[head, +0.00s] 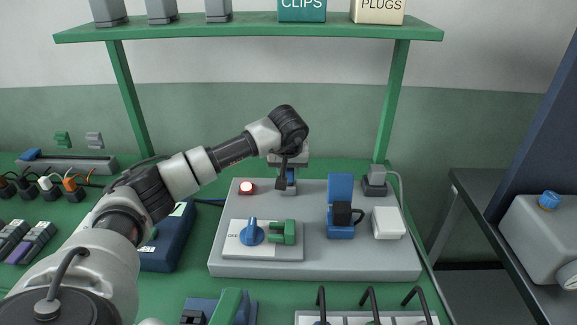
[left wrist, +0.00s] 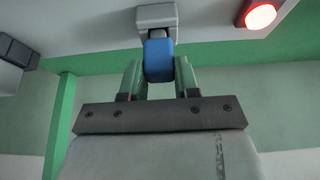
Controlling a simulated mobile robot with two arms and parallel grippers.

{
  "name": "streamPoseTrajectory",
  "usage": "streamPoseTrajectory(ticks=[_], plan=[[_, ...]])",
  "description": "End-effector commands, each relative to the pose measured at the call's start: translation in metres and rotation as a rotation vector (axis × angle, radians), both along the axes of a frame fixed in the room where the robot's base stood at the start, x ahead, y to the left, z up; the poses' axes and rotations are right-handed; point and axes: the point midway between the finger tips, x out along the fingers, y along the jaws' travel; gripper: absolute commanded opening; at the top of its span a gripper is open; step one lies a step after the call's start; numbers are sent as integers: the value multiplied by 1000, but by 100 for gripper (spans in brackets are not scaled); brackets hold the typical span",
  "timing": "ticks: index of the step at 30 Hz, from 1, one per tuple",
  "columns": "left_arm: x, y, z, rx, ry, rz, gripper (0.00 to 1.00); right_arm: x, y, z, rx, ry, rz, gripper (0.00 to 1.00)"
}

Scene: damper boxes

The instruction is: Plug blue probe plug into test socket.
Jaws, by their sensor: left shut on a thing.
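The blue probe plug (left wrist: 158,60) is held between the fingertips of my left gripper (left wrist: 158,78) in the left wrist view. In the head view the blue plug (head: 291,177) shows small under my left gripper (head: 287,168), at the back of the grey panel. A grey socket block (left wrist: 157,17), which looks like the test socket, is right at the plug's end. A dark part shows between them, and I cannot tell how deep the plug sits. In the head view the block (head: 288,191) is partly hidden by the plug and gripper. My right gripper is out of view.
The grey panel (head: 225,257) carries a lit red button (head: 246,187), a blue knob (head: 251,232), a green connector (head: 283,232), a blue upright block (head: 341,192) and a white box (head: 388,222). A green shelf (head: 250,27) spans above. Black hooks stand at the front.

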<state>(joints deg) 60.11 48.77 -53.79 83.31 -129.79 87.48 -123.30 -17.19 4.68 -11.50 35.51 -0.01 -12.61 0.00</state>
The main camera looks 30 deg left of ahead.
Motion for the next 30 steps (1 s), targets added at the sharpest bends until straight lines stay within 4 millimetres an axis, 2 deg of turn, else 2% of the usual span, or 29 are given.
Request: streamPoseTrajectory(ticks=[15,16,21,30], plan=[[0,0,-14,0,0,0,0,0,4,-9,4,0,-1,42],[0,0,-13,0,0,0,34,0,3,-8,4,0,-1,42],[0,0,-13,0,0,0,60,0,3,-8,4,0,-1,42],[0,0,-11,0,0,0,61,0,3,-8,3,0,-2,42]])
